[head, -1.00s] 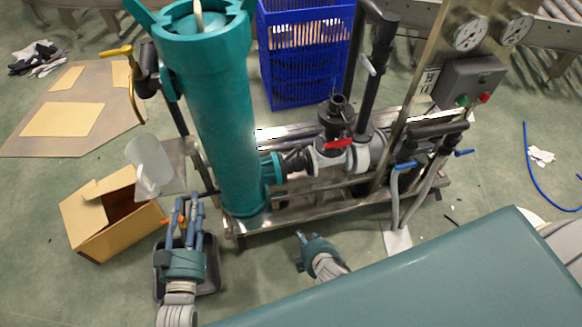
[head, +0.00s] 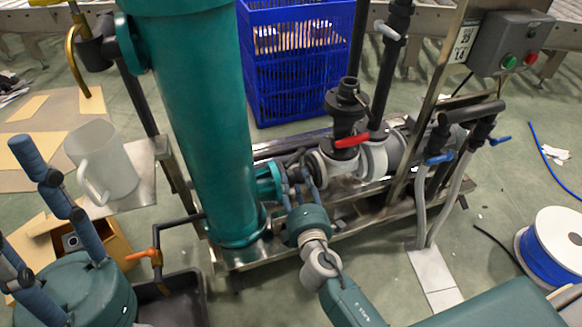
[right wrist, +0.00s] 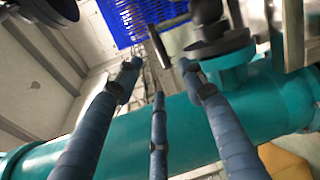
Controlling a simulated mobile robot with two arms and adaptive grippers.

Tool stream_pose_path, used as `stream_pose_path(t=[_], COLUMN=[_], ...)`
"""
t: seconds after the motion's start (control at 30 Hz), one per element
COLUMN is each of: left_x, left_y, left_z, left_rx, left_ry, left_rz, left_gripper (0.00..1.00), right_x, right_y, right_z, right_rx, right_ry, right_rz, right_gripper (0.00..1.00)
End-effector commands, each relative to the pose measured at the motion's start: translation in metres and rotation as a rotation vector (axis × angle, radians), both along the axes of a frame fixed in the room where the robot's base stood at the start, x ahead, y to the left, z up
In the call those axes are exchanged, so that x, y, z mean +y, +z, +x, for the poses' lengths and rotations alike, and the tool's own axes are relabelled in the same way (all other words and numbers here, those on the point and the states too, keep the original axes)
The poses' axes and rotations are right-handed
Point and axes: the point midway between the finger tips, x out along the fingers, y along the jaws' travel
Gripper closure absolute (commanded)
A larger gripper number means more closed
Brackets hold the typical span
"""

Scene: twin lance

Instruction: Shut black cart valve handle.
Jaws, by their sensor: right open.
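A black valve (head: 347,108) with a red lever (head: 352,140) stands on the metal cart (head: 235,258), behind my right gripper (head: 298,178). I cannot pick out a black handle for certain in the head view. In the right wrist view a short dark bar (right wrist: 160,47) lies just beyond my right fingertips, beside a black round fitting (right wrist: 218,46). My right gripper is open, its blue fingers spread over the teal pipe (right wrist: 120,120), and I see nothing held. My left gripper (head: 45,195) is at the lower left, fingers spread, empty, near the white jug.
A tall teal cylinder (head: 195,120) stands left of my right gripper. A white jug (head: 102,165), a cardboard box (head: 110,240) and an orange-handled tap (head: 143,254) are at left. A blue crate (head: 300,70) is behind. A cable spool (head: 555,245) lies right.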

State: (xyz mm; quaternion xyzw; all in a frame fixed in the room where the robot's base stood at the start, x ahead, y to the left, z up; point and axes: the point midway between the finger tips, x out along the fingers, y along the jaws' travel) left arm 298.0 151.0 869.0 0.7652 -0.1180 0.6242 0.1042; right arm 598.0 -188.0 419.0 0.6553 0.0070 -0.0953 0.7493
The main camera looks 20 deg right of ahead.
Motion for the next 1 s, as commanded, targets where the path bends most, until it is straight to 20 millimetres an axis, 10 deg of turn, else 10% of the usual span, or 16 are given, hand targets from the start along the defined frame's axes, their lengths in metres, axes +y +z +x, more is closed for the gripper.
stream_pose_path(t=[0.5,1.0], left_x=[-0.002,-0.003], left_y=[0.000,0.005], left_z=[0.003,0.004], left_rx=[-0.045,-0.062], left_ry=[0.003,0.002], left_rz=[0.006,0.008], left_gripper=[0.60,0.60], right_x=[-0.012,-0.014], right_y=[-0.013,-0.014], right_z=[0.086,0.100], right_rx=[0.001,0.002], right_ry=[0.000,-0.001], right_rz=[0.001,0.003], right_gripper=[0.60,0.66])
